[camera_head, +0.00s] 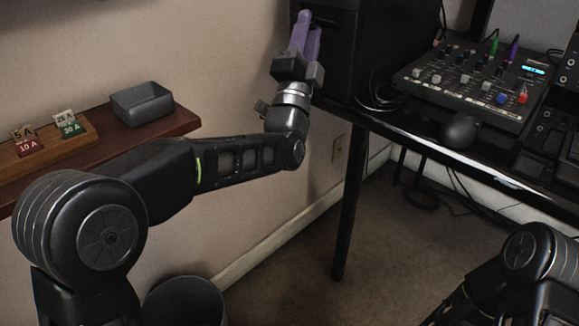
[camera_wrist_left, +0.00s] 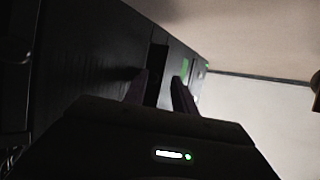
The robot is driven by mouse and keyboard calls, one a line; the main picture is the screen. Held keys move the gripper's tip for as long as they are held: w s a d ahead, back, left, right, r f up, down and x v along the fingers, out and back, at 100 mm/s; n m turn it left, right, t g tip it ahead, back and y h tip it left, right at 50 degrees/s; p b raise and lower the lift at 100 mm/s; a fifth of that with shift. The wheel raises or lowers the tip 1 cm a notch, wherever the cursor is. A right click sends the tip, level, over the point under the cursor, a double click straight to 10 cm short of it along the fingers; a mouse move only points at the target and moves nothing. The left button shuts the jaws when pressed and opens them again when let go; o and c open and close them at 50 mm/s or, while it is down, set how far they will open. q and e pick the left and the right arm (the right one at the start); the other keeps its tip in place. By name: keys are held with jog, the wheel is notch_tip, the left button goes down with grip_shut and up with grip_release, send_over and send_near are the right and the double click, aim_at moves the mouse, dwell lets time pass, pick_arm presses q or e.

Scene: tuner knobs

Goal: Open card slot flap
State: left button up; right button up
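My left gripper (camera_head: 306,28) has purple fingers and is raised against the front of a black box (camera_head: 340,50) at the top centre. In the left wrist view, its two fingers (camera_wrist_left: 162,82) stand apart with a gap between them. A narrow dark upright piece (camera_wrist_left: 157,62) shows between or just behind the fingertips. It may be the card slot flap, but it is too dark to be sure or to tell whether a finger touches it. A small green patch (camera_wrist_left: 186,68) shows beyond the right finger. My right gripper is out of view.
The box stands on a black table (camera_head: 420,138) with a mixer panel (camera_head: 470,85) and a dark mouse-like object (camera_head: 460,131). On the left, a wooden shelf (camera_head: 90,150) bears a grey tray (camera_head: 142,103) and labelled cards (camera_head: 68,124). A bin (camera_head: 185,300) stands below.

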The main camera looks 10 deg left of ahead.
pick_arm(q)
jog(key=shift+r+m+g+h+p, duration=0.4)
jog(key=shift+r+m+g+p, duration=0.45)
jog(key=shift+p, duration=2.45)
jog(key=shift+r+m+g+h+p, duration=0.4)
jog(key=shift+m+g+p, duration=0.7)
jog(key=shift+p, duration=2.15)
jog(key=s+f+n+g+p, duration=0.7)
jog(key=s+f+n+p, duration=0.1)
jog(key=f, duration=0.5)
jog(key=s+f+n+g+y+p, duration=0.1)
jog(key=s+f+n+g+p, duration=0.6)
jog(key=s+f+n, duration=0.4)
jog(key=shift+s+a+f+p, duration=0.35)
jog(key=shift+s+f, duration=0.8)
jog(key=shift+f, duration=0.15)
